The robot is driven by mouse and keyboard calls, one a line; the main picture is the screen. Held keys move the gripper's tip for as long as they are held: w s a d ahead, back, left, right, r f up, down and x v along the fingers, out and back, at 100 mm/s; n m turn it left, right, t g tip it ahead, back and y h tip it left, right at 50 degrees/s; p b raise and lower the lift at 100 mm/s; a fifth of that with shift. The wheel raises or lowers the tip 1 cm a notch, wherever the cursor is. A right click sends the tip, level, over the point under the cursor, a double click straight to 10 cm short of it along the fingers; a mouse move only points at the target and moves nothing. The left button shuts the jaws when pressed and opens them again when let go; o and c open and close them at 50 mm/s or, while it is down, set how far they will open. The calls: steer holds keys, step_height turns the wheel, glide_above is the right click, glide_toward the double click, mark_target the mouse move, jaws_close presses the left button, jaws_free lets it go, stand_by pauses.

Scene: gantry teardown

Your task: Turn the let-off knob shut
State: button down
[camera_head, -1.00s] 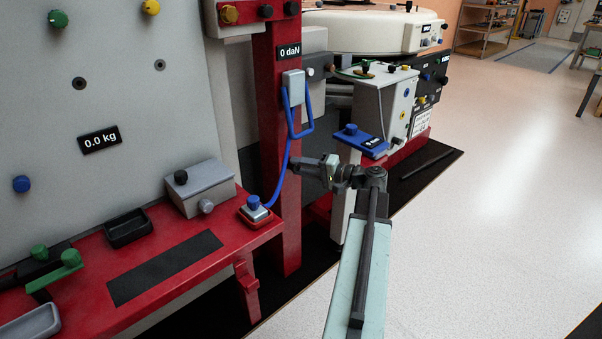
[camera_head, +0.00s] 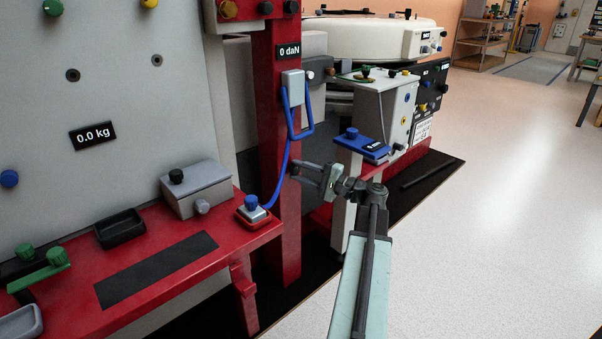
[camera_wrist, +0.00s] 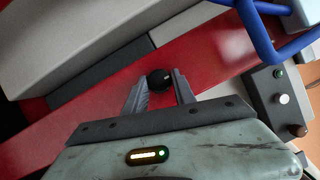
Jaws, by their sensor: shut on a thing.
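A round black knob (camera_wrist: 158,79), which I take to be the let-off knob, stands on the red post (camera_wrist: 100,125) in the wrist view. My gripper (camera_wrist: 159,92) has one finger on each side of it and is shut on it. In the head view my gripper (camera_head: 297,170) reaches left to the lower part of the red post (camera_head: 278,130). There the knob is small and mostly hidden by the fingers. I cannot read any mark showing how far it is turned.
A blue tube handle (camera_head: 298,112) hangs on the post just above my gripper. A red bench (camera_head: 70,290) with a grey box (camera_head: 197,188) lies left. Open floor is at right.

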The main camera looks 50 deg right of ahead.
steer(key=c, duration=1)
jaws_free()
steer(key=shift+c, duration=0.2)
steer(key=v, duration=0.7)
steer(key=shift+s+b, duration=0.4)
steer(key=shift+f, duration=0.1)
